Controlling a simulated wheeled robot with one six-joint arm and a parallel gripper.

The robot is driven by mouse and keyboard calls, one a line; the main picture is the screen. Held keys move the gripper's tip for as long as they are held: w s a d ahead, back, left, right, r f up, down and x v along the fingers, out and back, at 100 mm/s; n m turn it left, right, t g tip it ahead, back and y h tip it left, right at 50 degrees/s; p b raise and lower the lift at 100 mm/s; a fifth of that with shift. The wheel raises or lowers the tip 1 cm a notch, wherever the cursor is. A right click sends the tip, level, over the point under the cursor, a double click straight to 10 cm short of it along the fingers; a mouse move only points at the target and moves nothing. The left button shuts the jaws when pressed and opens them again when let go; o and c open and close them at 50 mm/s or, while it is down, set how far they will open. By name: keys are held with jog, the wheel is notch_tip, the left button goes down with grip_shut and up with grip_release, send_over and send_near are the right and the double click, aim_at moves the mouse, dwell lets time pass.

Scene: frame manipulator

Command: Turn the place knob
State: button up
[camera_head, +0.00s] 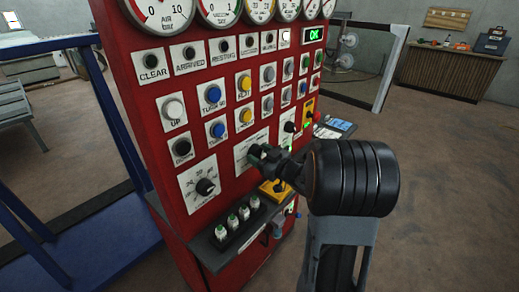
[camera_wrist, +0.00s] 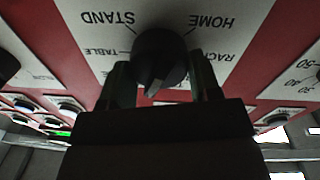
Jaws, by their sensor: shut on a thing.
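The place knob (camera_wrist: 160,58) is a round black knob on a white label plate. In the wrist view the plate reads STAND, HOME, TABLE and a partly covered word starting RAC, all upside down. My gripper (camera_wrist: 161,76) has one finger on each side of the knob and is shut on it. A paler pointed part of the knob faces down toward my gripper; which label it marks I cannot tell. In the head view my gripper (camera_head: 262,156) is at the red panel's lower middle, and it and my arm hide the knob and much of its plate.
The red panel (camera_head: 150,115) carries gauges, several buttons and a green OK display (camera_head: 315,35). Another black knob (camera_head: 206,187) with a numbered plate is to the left. A ledge (camera_head: 213,258) with several small bottles (camera_head: 238,222) juts out below. A blue frame (camera_head: 75,215) stands left.

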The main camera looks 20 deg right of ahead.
jog(key=shift+m+p, duration=1.65)
jog(key=shift+m, duration=0.65)
jog(key=o, duration=0.9)
jog(key=shift+o, duration=0.2)
jog(key=shift+s+d, duration=0.1)
jog(key=v, duration=1.3)
jog(key=shift+s+b, duration=0.35)
